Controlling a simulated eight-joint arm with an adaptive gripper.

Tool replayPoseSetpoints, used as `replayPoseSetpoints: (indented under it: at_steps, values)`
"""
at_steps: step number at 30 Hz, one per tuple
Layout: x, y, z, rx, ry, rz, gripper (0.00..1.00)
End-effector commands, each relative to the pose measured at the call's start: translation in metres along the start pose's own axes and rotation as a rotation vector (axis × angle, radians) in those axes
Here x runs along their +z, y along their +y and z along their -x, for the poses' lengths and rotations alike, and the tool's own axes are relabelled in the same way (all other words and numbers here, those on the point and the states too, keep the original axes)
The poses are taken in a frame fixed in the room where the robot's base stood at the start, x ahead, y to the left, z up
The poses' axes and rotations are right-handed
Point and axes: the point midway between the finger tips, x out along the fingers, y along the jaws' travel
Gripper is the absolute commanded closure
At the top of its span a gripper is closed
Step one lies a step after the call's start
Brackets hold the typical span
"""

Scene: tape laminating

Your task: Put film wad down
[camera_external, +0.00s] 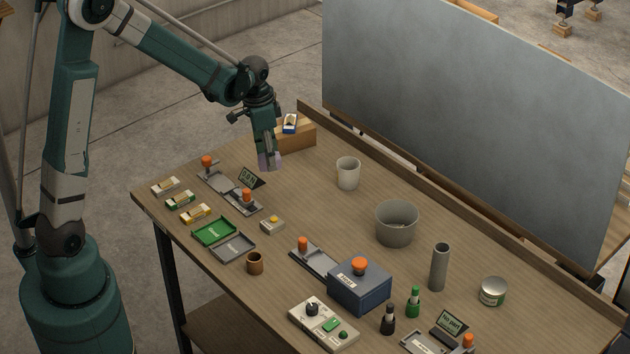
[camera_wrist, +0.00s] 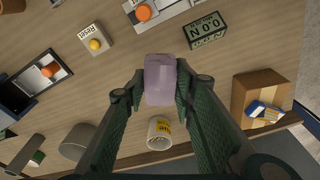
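The film wad (camera_external: 270,161) is a small pale purple lump at the tip of my gripper (camera_external: 266,151), above the back left part of the table. In the wrist view the film wad (camera_wrist: 160,79) sits between the two green fingers of my gripper (camera_wrist: 158,92), which are shut on it. It appears held in the air, apart from the tabletop. The faces of the wad against the fingers are hidden.
A pale cup (camera_external: 348,174) and a grey bucket (camera_external: 396,226) stand to the right on the table (camera_external: 318,207). A wooden box (camera_external: 296,136) is behind my gripper. Trays with orange knobs (camera_external: 242,202) and a small sign (camera_external: 252,178) lie in front. Bare wood surrounds the cup.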

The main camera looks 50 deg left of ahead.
Motion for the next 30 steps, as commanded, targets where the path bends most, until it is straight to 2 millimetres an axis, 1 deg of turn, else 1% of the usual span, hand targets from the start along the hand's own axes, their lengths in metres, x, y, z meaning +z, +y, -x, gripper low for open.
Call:
replayPoseSetpoints:
  at_steps: [1,3,11,18,21,24,27,30]
  values:
    - [0.003,-0.016,0.0,-0.004,0.0,0.029,0.78]
    - [0.006,-0.035,0.0,-0.009,0.0,0.069,0.78]
    - [0.024,-0.106,0.001,-0.026,0.0,0.214,0.78]
    - [0.047,-0.169,0.001,-0.042,0.001,0.345,0.78]
    - [0.056,-0.19,0.002,-0.047,0.002,0.389,0.78]
    - [0.064,-0.206,0.002,-0.051,0.002,0.424,0.78]
    - [0.07,-0.218,0.002,-0.054,0.003,0.448,0.78]
    - [0.073,-0.223,0.002,-0.055,0.003,0.461,0.78]
